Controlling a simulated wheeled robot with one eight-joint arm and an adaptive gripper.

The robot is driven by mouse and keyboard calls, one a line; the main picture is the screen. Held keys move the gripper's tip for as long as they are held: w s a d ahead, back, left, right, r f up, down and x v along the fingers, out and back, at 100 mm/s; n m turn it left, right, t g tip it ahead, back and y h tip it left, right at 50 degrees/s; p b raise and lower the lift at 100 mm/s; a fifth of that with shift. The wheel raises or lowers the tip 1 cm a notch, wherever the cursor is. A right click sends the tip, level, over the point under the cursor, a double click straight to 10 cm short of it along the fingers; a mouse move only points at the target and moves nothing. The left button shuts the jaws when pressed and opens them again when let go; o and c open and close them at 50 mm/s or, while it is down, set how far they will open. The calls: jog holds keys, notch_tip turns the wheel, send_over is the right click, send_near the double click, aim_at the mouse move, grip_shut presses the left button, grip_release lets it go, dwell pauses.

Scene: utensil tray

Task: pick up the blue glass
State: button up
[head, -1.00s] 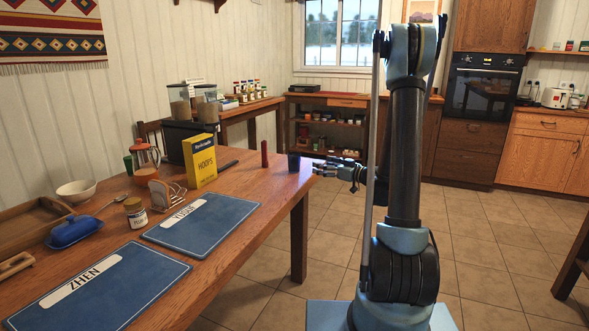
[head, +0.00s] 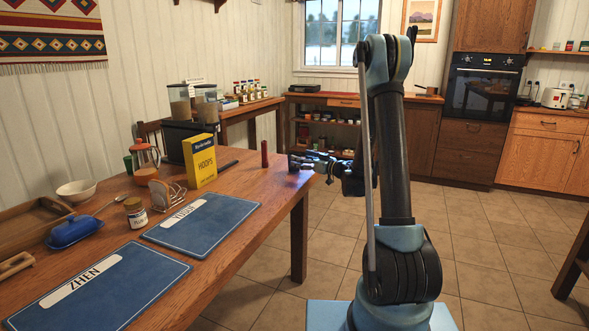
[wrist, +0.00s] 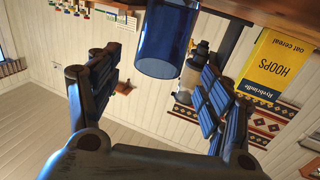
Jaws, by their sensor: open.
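The blue glass (wrist: 165,40) shows large at the top centre of the wrist view, which is upside down. Its open-looking rim end points down in that picture, and its other end is cut off by the frame's top edge. My gripper (wrist: 160,68) is open, with one finger to the left of the glass and one to the right, both apart from it. In the head view my gripper (head: 305,162) is at the table's far right corner and largely hides the glass. I cannot tell how far the glass reaches between the fingers.
A dark red upright object (head: 265,154) stands just left of my gripper on the wooden table (head: 245,205). The yellow cereal box (head: 201,158) is farther left. Blue placemats (head: 105,287), a toast rack (head: 168,195) and a jar (head: 135,213) lie nearer.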

jog(key=shift+x, duration=2.75)
jog(key=shift+d, duration=0.1)
jog(key=c, duration=1.3)
